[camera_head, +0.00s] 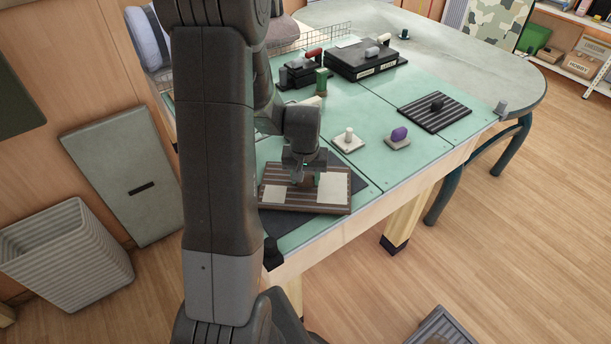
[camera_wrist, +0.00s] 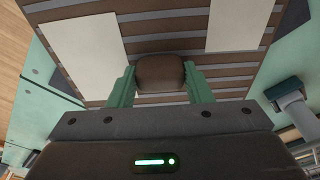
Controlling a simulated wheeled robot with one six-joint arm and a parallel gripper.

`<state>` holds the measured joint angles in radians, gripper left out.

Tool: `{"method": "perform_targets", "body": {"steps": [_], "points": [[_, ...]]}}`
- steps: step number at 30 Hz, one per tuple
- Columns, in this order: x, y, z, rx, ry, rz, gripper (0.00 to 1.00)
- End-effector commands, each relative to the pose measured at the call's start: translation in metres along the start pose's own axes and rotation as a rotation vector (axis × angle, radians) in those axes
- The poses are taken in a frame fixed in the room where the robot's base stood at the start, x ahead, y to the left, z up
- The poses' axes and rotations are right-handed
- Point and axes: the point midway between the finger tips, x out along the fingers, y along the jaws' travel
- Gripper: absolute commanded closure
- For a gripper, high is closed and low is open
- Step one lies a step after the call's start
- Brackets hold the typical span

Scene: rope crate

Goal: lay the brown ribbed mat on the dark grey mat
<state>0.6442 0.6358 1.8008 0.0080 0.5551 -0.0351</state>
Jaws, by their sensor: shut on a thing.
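The brown ribbed mat (camera_head: 312,203) has pale stripes, two cream patches and a brown knob (camera_wrist: 160,73) in its middle. My gripper (camera_head: 303,178) is shut on the knob from above, with a green finger on each side of it in the wrist view. The brown mat is over the dark grey mat (camera_head: 343,168) and turned relative to it. The dark grey mat shows behind and to the right, and a strip shows at the front left; the rest is hidden. I cannot tell whether the two mats touch.
To the right, a white block with a pale knob (camera_head: 348,141) and one with a purple knob (camera_head: 398,138) stand close by. A black ribbed mat (camera_head: 435,111) lies further right. Black boxes (camera_head: 367,60) stand at the back. The green tabletop's front edge is near.

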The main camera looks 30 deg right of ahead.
Motion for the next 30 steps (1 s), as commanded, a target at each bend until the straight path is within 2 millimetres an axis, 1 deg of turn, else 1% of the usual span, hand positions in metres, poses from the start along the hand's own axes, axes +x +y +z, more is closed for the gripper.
{"method": "perform_targets", "body": {"steps": [22, 23, 24, 26, 27, 30], "points": [[0.01, 0.0, 0.001, 0.0, 0.0, 0.0, 0.87], [0.01, 0.0, 0.001, 0.0, 0.0, 0.0, 0.51], [0.009, 0.0, 0.001, 0.0, 0.0, 0.0, 0.43], [0.009, 0.0, 0.001, 0.0, 0.0, 0.0, 0.31], [0.009, 0.0, 0.001, 0.0, 0.0, 0.0, 0.29], [0.01, 0.0, 0.001, 0.0, 0.0, 0.0, 0.29]]}}
